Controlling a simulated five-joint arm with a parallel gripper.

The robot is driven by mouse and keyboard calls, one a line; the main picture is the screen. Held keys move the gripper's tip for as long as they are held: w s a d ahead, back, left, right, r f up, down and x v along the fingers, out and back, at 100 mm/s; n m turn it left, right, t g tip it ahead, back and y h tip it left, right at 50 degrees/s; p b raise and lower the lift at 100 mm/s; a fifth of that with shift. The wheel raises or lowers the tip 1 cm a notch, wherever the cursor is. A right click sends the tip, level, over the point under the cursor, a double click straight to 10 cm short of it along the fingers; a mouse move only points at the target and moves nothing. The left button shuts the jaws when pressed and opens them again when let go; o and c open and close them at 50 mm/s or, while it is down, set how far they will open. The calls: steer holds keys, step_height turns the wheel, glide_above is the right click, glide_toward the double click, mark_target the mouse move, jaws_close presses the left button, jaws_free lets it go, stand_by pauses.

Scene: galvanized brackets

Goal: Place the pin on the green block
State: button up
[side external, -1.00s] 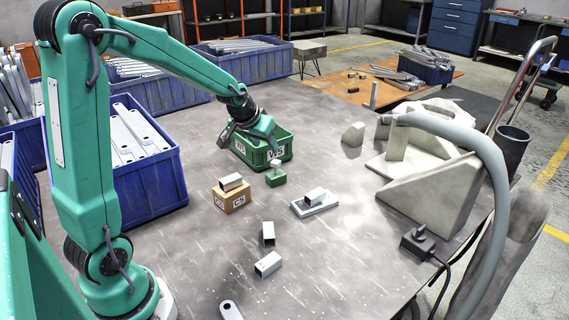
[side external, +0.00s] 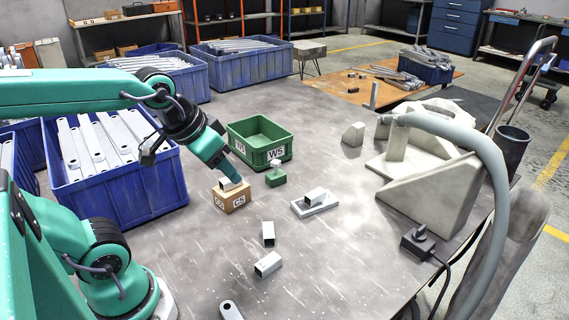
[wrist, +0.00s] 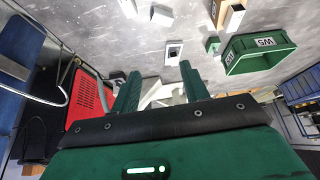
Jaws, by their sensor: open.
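The green block (side external: 276,180) stands on the table in front of the green bin. A small pale piece, apparently the pin (side external: 276,165), stands upright on top of it. My gripper (side external: 236,179) overlaps the top of a cardboard box in the side view. In the wrist view my gripper (wrist: 159,72) has its fingers apart with nothing between them, clear of the block.
The cardboard box (side external: 238,203) bears a metal tube piece (side external: 228,187). The green bin (side external: 253,133) is empty. Another tube piece (side external: 315,195) rests on a flat plate (side external: 326,207). Two tube pieces (side external: 268,234) (side external: 268,265) lie nearer. A large blue bin (side external: 125,195) holds brackets at left.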

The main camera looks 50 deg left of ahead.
steer(key=shift+s+d+f, duration=0.1)
steer(key=shift+s+d, duration=0.15)
steer(key=shift+s, duration=0.4)
steer(key=shift+s+d+f, duration=0.1)
steer(key=shift+s+d, duration=0.1)
steer(key=shift+s, duration=0.4)
stand_by(0.3)
